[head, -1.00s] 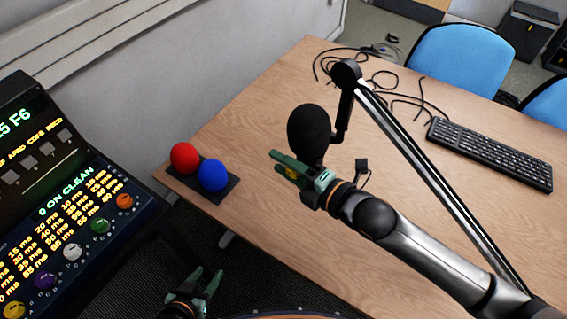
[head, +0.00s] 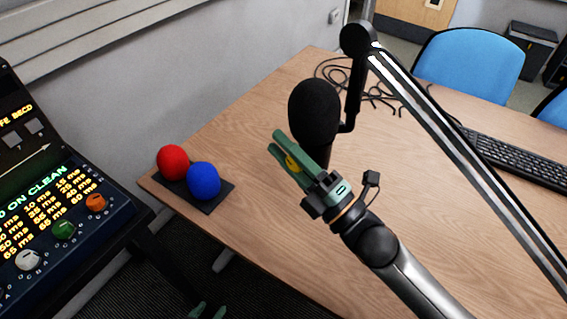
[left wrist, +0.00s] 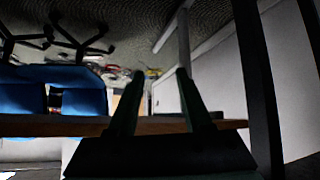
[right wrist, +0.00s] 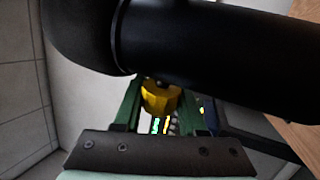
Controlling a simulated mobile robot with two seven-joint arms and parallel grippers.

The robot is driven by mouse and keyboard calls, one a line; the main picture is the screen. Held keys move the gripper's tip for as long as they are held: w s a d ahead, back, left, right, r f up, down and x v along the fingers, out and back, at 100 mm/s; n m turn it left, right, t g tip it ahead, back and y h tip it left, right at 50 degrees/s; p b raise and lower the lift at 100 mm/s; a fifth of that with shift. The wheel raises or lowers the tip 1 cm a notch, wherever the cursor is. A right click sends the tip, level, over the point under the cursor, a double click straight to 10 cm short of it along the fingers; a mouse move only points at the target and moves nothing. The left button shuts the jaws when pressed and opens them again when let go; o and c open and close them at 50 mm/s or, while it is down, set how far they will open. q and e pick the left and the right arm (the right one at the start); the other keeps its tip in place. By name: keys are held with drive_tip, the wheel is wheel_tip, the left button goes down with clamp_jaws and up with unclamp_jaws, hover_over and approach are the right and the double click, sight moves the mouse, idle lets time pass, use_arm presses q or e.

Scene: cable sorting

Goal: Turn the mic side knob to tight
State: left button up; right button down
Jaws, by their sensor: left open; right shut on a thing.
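The microphone (head: 315,110) is a black foam-topped cylinder hanging on the boom arm. Its yellow side knob (head: 292,162) shows between the green fingers of my right gripper (head: 273,140). In the right wrist view the yellow ribbed knob (right wrist: 160,97) sits between both fingers, below the black microphone body (right wrist: 215,55). My right gripper is shut on it. My left gripper (head: 207,311) shows only its fingertips at the bottom edge of the head view. In the left wrist view its fingers (left wrist: 160,74) are apart and empty, near a table edge.
The boom arm (head: 455,140) runs across the right side above the wooden table (head: 270,230). A red ball (head: 172,162) and a blue ball (head: 204,180) sit on a black base at the table's left corner. A control console (head: 50,220) stands at left.

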use_arm(q)
drive_tip(key=shift+w+d+r, duration=0.35)
drive_tip(key=shift+w+d, duration=0.15)
drive_tip(key=shift+w, duration=0.3)
use_arm(e)
drive_tip(key=shift+t, duration=0.3)
drive_tip(key=c, duration=0.8)
unclamp_jaws()
drive_tip(key=shift+c, duration=0.2)
drive_tip(key=o, duration=0.3)
use_arm(q)
drive_tip(key=shift+s+f, duration=0.25)
use_arm(e)
drive_tip(key=shift+o, duration=0.2)
use_arm(q)
drive_tip(key=shift+b, duration=0.3)
